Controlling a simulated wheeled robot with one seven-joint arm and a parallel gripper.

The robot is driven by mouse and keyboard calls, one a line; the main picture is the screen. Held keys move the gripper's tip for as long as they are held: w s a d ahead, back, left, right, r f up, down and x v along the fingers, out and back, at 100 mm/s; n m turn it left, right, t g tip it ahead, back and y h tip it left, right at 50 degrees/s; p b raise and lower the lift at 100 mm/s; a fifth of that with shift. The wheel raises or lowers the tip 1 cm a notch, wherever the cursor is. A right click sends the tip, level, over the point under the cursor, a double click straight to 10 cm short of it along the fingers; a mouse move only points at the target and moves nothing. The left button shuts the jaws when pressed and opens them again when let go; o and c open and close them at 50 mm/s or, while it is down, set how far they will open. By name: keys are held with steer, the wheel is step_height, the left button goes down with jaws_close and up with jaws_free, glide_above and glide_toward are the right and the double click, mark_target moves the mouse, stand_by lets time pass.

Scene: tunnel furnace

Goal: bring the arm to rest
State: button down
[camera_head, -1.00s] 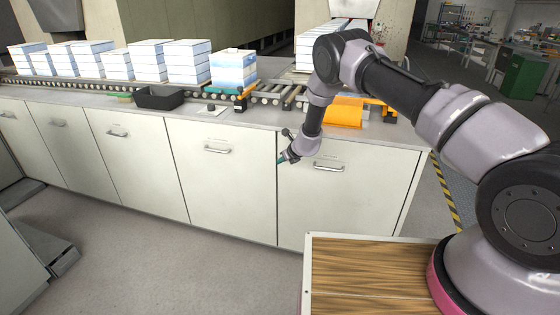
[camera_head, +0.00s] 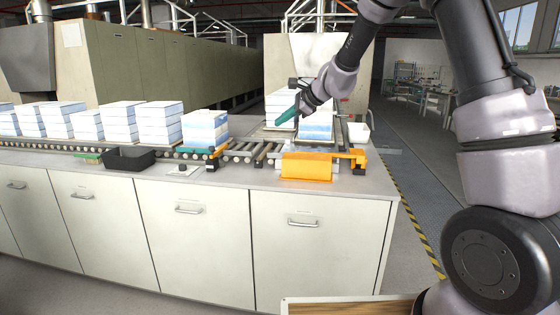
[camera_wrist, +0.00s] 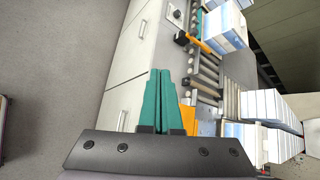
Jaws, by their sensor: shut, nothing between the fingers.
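My gripper (camera_head: 286,115) has teal fingers and is raised in the air in the head view, its fingers pointing left and slightly down. Behind it in that view are white and blue stacks on the conveyor. In the wrist view my gripper (camera_wrist: 158,75) shows its two teal fingers side by side, closed together with nothing between them. My arm reaches in from the right and bends above the right end of the counter (camera_head: 225,178). The gripper appears apart from everything around it.
A roller conveyor (camera_head: 240,150) with several white-blue stacks (camera_head: 158,122) runs along the counter. A black tray (camera_head: 129,159), an orange plate (camera_head: 306,167) and a white container (camera_head: 358,133) are on or near it. White cabinet doors (camera_head: 190,235) face me. Open floor lies right (camera_head: 420,190).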

steer(key=s+d+r+n+h, duration=0.1)
steer(key=s+d+r+n, duration=0.2)
steer(key=s+d+r, duration=0.45)
steer(key=s+d+r+n+h, duration=0.1)
steer(key=s+d+r+n, duration=0.3)
steer(key=s, duration=0.6)
steer(key=s+d+n+h, duration=0.2)
steer(key=s+d, duration=0.4)
steer(key=s, duration=0.3)
steer(key=s+d+n+t+h, duration=0.1)
steer(key=s+d+n+h, duration=0.2)
steer(key=s+d, duration=0.3)
steer(key=s+f, duration=0.1)
steer(key=s, duration=0.1)
steer(key=shift+s+d, duration=0.35)
steer(key=shift+d, duration=0.05)
steer(key=shift+a, duration=0.1)
